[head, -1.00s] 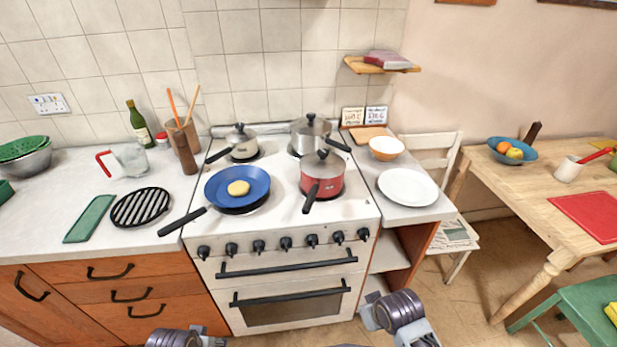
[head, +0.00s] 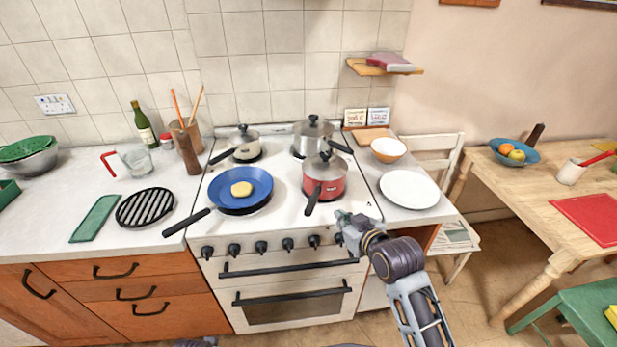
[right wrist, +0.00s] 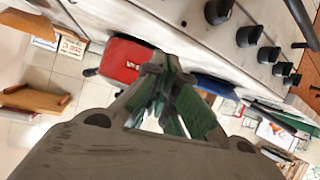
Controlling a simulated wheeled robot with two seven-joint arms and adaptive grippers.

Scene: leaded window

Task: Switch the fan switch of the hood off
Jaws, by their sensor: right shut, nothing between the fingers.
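No range hood and no fan switch show in either view; only the tiled wall above the stove is visible. My right gripper (head: 343,217) is shut and empty. It is at the right front corner of the stove (head: 289,225), close to the red pot and the right-hand knobs. In the right wrist view its closed fingers (right wrist: 166,98) show with the red pot (right wrist: 125,62) behind them, and nothing is between them. My left gripper is out of view; only a bit of my left arm shows at the bottom edge.
The stove carries a blue pan (head: 239,187), a red pot (head: 324,180) with its handle toward the front, and grey pots (head: 313,135) behind. A white plate (head: 409,189) lies on the right counter. A wooden shelf (head: 384,68) juts from the wall. Space above the stove is open.

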